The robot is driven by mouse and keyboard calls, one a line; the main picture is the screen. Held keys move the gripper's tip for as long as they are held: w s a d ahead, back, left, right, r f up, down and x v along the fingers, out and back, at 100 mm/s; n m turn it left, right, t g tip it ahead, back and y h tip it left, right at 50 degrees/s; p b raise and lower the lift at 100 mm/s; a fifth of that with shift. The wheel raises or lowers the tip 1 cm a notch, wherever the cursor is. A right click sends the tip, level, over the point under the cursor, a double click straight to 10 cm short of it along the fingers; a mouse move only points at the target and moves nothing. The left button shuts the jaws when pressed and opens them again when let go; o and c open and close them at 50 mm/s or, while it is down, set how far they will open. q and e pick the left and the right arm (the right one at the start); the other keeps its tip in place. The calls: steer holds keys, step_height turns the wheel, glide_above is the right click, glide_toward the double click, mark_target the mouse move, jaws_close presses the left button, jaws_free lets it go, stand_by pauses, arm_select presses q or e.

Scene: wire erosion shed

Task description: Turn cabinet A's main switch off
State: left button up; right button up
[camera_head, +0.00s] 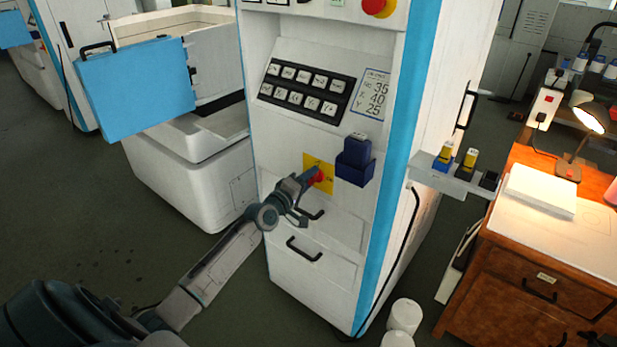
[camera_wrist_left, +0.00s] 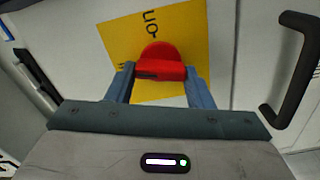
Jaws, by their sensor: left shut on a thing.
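The red main switch (camera_head: 320,176) sits on a yellow plate (camera_head: 318,160) on the front of the white cabinet (camera_head: 290,215). In the wrist view the red knob (camera_wrist_left: 162,52) shows large against the yellow plate (camera_wrist_left: 196,38), with dark lettering on the plate above it. My left gripper (camera_head: 311,180) is at the switch. Its two blue fingers stand either side of the knob's handle and are shut on it in the wrist view (camera_wrist_left: 162,74). I cannot read a cabinet letter or tell the switch's setting for sure. My right gripper is not in view.
A dark blue holder (camera_head: 355,170) juts out right of the switch. Black drawer handles (camera_head: 304,250) lie below it, and one handle (camera_wrist_left: 293,68) is close on the right in the wrist view. A key panel (camera_head: 305,92) is above. A wooden desk (camera_head: 520,270) stands right.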

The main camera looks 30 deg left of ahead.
arm_select(q)
steer(key=shift+n+p, duration=0.4)
steer(key=shift+n, duration=1.2)
steer(key=shift+f+n, duration=0.1)
steer(key=shift+n, duration=0.2)
steer(key=o, duration=1)
steer(key=s+p, duration=0.3)
steer(key=s, duration=0.7)
steer(key=shift+s+a, duration=0.4)
steer(key=shift+a, duration=0.05)
